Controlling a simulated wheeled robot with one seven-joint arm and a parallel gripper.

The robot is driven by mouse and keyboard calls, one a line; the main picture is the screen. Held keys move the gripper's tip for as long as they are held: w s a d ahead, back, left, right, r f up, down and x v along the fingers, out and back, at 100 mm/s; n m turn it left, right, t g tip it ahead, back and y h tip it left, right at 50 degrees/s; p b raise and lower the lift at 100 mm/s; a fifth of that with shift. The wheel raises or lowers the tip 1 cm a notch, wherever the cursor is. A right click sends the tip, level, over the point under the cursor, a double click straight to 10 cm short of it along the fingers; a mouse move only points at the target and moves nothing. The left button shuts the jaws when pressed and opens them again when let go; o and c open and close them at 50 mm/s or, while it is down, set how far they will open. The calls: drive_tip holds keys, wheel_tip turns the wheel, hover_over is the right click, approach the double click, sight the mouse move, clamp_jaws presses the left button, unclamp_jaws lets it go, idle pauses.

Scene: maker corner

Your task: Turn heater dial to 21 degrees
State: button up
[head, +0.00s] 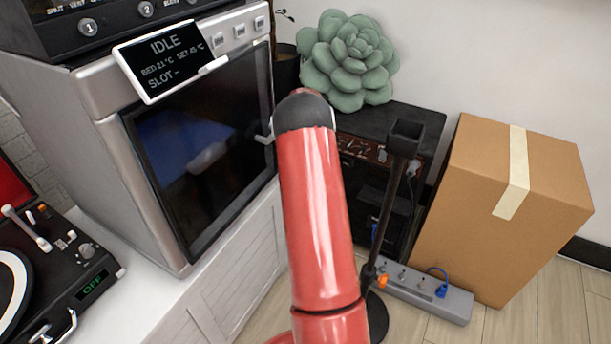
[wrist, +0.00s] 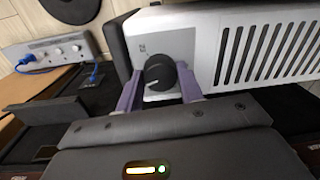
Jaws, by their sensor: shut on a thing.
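The heater (wrist: 203,40) is a pale box with dark slatted vents, in the upper part of the wrist view. Its round black dial (wrist: 160,72) has a pale pointer line, which points to the lower left in this view. My gripper (wrist: 160,77) has its two purple fingers on either side of the dial and is shut on it. A small mark on the panel above the dial is too small to read. In the head view my red arm hides the gripper, and I cannot make out the heater or dial there.
A grey power strip (head: 428,295) with a blue plug lies on the floor, also visible in the wrist view (wrist: 50,50). A cardboard box (head: 480,205) stands at right. A machine with a dark door (head: 205,150) and a record player (head: 75,265) are at left.

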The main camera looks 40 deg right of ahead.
idle(0.3)
drive_tip(key=o, duration=1)
drive_tip(key=shift+r, duration=0.15)
drive_tip(key=r, duration=0.7)
drive_tip(key=shift+s+d+r, duration=0.1)
drive_tip(key=shift+s+r, duration=0.1)
drive_tip(key=shift+r, duration=0.1)
